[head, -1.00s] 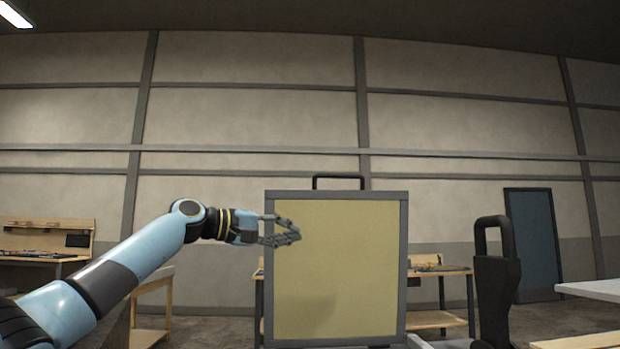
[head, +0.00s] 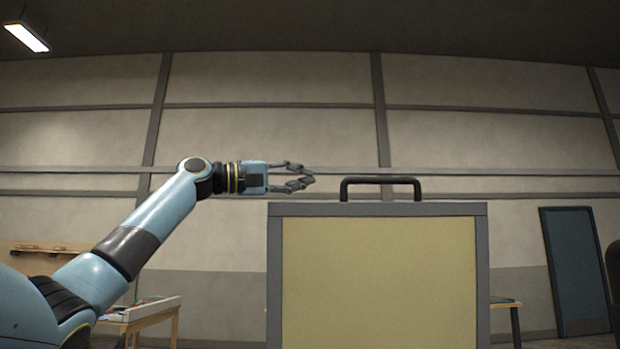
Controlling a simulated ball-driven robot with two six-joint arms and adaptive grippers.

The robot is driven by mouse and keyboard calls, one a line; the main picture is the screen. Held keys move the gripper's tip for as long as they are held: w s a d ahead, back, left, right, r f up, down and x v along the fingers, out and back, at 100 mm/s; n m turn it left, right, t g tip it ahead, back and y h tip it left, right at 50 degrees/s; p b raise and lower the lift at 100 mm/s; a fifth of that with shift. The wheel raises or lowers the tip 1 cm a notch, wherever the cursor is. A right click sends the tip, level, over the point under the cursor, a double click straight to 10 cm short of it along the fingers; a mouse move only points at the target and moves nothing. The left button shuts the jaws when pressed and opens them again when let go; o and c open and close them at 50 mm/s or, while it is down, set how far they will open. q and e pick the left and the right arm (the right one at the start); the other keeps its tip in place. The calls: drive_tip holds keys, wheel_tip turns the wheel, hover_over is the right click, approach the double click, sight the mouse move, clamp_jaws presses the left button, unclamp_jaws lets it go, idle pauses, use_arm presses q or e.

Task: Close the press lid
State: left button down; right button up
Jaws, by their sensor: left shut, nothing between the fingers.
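The press lid (head: 378,270) stands raised and upright, a yellowish panel in a grey frame. A black handle (head: 380,182) sits on its top edge. The lower part of the lid is cut off by the bottom of the view. My left gripper (head: 312,178) is shut and empty. In the picture it is just above the lid's top left corner, to the left of the handle and apart from it. My right gripper is not in view.
A wooden workbench (head: 145,315) with items on it stands at the left, behind my arm. Another bench (head: 507,304) shows partly behind the lid at the right. A blue door (head: 577,265) is in the back wall. The space above the lid is clear.

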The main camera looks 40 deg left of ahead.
use_arm(q)
drive_tip(key=w+d+p, duration=0.3)
drive_tip(key=d, duration=0.4)
drive_tip(key=shift+w+f+p, duration=0.25)
drive_tip(key=shift+w+p, duration=0.1)
drive_tip(key=shift+p, duration=0.05)
drive_tip(key=shift+s, duration=0.1)
